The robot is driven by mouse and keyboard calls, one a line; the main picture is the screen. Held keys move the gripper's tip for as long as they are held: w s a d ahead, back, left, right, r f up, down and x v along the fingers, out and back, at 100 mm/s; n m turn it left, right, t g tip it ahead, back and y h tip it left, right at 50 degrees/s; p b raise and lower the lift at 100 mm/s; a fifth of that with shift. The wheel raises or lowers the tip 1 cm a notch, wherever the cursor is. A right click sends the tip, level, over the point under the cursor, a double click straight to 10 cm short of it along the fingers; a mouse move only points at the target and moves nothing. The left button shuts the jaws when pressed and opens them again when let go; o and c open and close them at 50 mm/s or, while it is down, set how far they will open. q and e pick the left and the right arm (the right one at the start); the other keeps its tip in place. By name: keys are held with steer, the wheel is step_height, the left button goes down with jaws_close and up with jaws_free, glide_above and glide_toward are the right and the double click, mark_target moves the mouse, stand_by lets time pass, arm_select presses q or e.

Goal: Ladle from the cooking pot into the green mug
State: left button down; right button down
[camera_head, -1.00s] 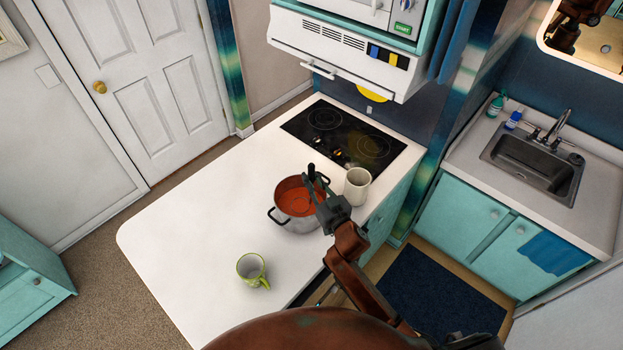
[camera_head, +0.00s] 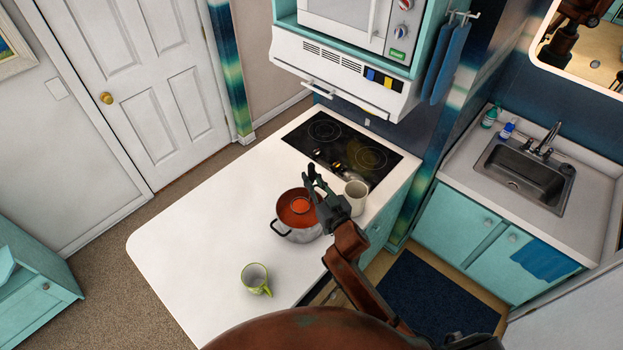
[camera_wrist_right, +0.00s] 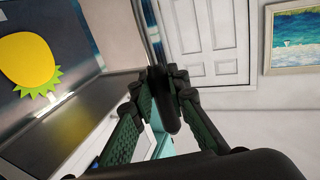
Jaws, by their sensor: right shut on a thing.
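The steel cooking pot (camera_head: 299,236) stands on the white counter, with red-orange soup in it. A brighter orange disc (camera_head: 300,205) shows in its opening; it looks like the ladle's filled bowl, but I cannot tell its height. My right gripper (camera_head: 313,183) is above the pot's right rim, shut on the dark ladle handle. The handle (camera_wrist_right: 166,103) shows between the fingers in the right wrist view. The green mug (camera_head: 255,279) stands upright on the counter, left of and nearer than the pot, apart from the gripper. Its pale inside shows. My left gripper is out of view.
A white mug or jar (camera_head: 356,194) stands close to the right of the pot and my gripper. The black cooktop (camera_head: 343,148) lies behind, under the white hood (camera_head: 340,75). The counter (camera_head: 200,235) is clear around the green mug and to its left.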

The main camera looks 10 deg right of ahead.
mark_target(312, 165)
steer(key=shift+r+p, duration=3.2)
steer(key=shift+r, duration=0.4)
steer(key=shift+f, duration=0.1)
